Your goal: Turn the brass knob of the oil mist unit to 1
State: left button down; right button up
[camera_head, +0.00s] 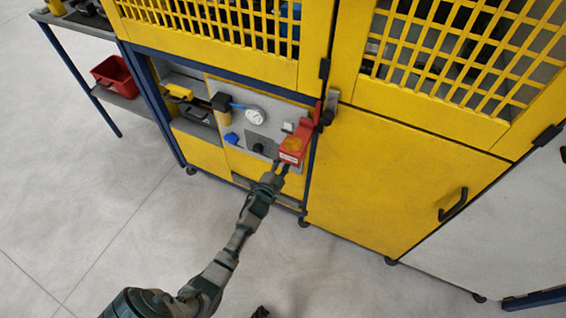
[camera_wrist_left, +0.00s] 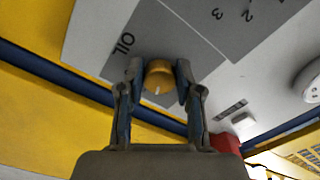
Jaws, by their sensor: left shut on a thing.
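The brass knob (camera_wrist_left: 158,78) sits on a grey plate marked OIL (camera_wrist_left: 148,38) in the left wrist view. A short white mark on its face points down in that picture, towards my gripper. My left gripper (camera_wrist_left: 158,88) has one finger on each side of the knob and is shut on it. In the head view my left gripper (camera_head: 280,168) reaches the lower part of the grey panel (camera_head: 270,112), just below a red box; I cannot make out the brass knob there. No number 1 is legible.
The red box with a yellow top (camera_head: 291,146) is close beside my left gripper. A black knob (camera_head: 258,147), a gauge (camera_head: 254,116) and a blue part (camera_head: 231,138) are on the panel. Another plate (camera_wrist_left: 232,18) shows 2 and 3. Open floor lies in front.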

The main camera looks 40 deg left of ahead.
pick_arm(q)
jog(key=shift+d+f, duration=0.1)
jog(key=shift+d, duration=0.3)
jog(key=c, duration=0.9)
grip_release()
jog(key=shift+o, duration=0.7)
jog(key=shift+d, duration=0.1)
jog(key=v, duration=1.2)
